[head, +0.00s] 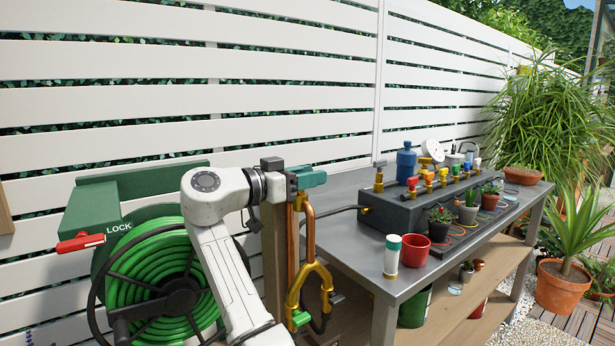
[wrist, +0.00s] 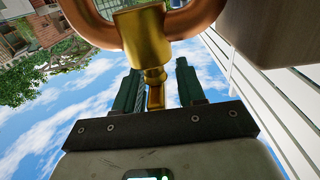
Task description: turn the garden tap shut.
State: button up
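The garden tap's brass body (wrist: 146,38) shows large at the top of the wrist view, joined to a curved copper pipe (wrist: 100,22). A narrow brass stem (wrist: 155,97) runs from it down between my fingers. In the head view the copper pipe (head: 309,238) stands beside a wooden post. My gripper (head: 313,176) is at the top of the pipe, its teal fingers pointing right. In the wrist view my gripper (wrist: 160,88) is open, with one finger on each side of the stem and a clear gap on the right. The tap's handle is not clearly visible.
A green hose reel (head: 160,285) with a red lock lever (head: 80,242) stands left of my arm. A grey bench (head: 352,255) with potted plants, a red cup (head: 415,250) and a manifold (head: 395,207) lies to the right. A white slatted fence (head: 180,90) stands behind.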

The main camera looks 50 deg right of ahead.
jog(key=v, duration=0.7)
jog(key=shift+a+p, duration=0.2)
jog(key=shift+p, duration=0.2)
jog(key=shift+w, duration=0.1)
